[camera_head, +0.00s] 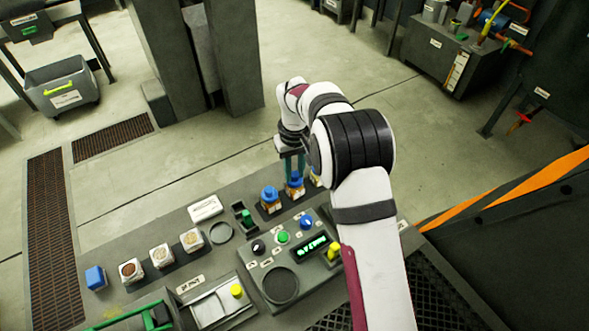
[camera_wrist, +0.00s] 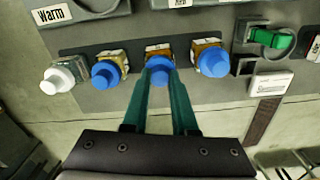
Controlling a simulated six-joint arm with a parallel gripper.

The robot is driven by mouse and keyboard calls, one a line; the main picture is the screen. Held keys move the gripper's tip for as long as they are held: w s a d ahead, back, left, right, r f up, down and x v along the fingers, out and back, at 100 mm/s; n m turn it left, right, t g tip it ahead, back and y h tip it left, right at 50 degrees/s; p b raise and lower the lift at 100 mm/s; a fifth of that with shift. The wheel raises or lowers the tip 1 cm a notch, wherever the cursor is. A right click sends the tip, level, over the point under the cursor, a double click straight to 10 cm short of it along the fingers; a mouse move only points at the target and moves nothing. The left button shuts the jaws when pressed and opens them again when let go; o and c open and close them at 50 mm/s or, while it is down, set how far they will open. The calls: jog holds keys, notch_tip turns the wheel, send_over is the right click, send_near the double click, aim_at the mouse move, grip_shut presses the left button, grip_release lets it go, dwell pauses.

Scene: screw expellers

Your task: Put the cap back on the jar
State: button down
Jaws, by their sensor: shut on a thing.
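My gripper (camera_head: 293,174) points down over a row of small square jars on the bench's far edge. Its green fingers (camera_wrist: 159,82) are shut on a blue cap (camera_wrist: 159,72). The held cap also shows in the head view (camera_head: 295,182). Blue-capped jars stand on either side, one at right in the wrist view (camera_wrist: 210,58) and one at left (camera_wrist: 108,70). A jar with a white cap (camera_wrist: 60,77) stands at the far left there.
A green-handled fixture (camera_wrist: 268,38) and a white labelled block (camera_wrist: 270,83) sit beside the row. A control panel (camera_head: 262,277) with knobs and a display is in front. Open sample cups (camera_head: 161,256) and a blue block (camera_head: 95,277) stand left.

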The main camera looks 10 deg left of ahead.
jog(key=shift+f, duration=0.15)
dwell(0.5)
jog(key=shift+c, duration=0.7)
grip_release()
jog(key=shift+r, duration=3.5)
grip_shut()
jog(key=shift+f, duration=0.1)
